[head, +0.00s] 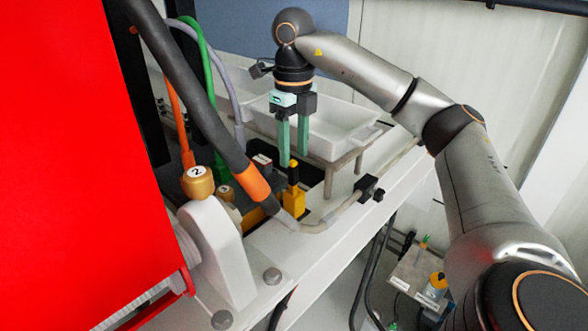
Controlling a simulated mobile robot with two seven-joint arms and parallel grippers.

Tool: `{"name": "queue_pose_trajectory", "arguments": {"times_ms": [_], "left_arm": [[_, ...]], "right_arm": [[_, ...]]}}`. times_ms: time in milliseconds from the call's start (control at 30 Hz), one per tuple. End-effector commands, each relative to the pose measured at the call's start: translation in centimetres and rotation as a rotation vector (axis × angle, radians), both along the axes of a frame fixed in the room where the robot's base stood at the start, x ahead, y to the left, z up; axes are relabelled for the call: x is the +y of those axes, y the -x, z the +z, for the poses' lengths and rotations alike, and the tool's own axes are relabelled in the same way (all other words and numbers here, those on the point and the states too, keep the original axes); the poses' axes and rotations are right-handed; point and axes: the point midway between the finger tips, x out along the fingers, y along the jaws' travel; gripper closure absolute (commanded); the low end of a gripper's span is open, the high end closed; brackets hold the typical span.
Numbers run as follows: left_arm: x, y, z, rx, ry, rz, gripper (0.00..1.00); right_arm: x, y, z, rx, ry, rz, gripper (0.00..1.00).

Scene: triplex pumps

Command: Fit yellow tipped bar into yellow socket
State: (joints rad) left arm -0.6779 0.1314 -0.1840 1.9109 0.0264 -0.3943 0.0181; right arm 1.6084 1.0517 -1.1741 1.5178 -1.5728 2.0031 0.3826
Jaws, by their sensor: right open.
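A short black bar with a yellow tip (293,174) stands upright, its yellow end up, in line with the yellow socket (294,201) below it. The bar's lower end meets the top of the socket block; I cannot tell how deep it sits. My right gripper (294,160) points straight down over the bar. Its two green fingers are open and apart, with their ends around the height of the yellow tip. Whether they touch the bar is not clear. My left gripper is not in view.
A white tray (340,128) stands on a frame behind the gripper. A thick dark hose with an orange collar (253,184) runs close on the left. A grey pipe with a black clamp (369,187) passes on the right. A red panel (70,180) fills the left side.

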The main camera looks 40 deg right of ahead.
Motion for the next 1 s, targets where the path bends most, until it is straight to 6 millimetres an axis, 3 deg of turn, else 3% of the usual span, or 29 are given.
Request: {"name": "queue_pose_trajectory", "arguments": {"times_ms": [33, 300, 1000], "left_arm": [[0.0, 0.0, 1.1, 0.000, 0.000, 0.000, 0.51], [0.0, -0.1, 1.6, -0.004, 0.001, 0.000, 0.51], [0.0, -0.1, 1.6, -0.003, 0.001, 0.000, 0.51]], "right_arm": [[0.0, -0.1, 2.0, -0.006, 0.000, -0.001, 0.51], [-0.1, 0.0, 4.1, -0.004, 0.001, -0.001, 0.51], [-0.1, 0.0, 4.4, -0.004, 0.001, -0.002, 0.51]]}}
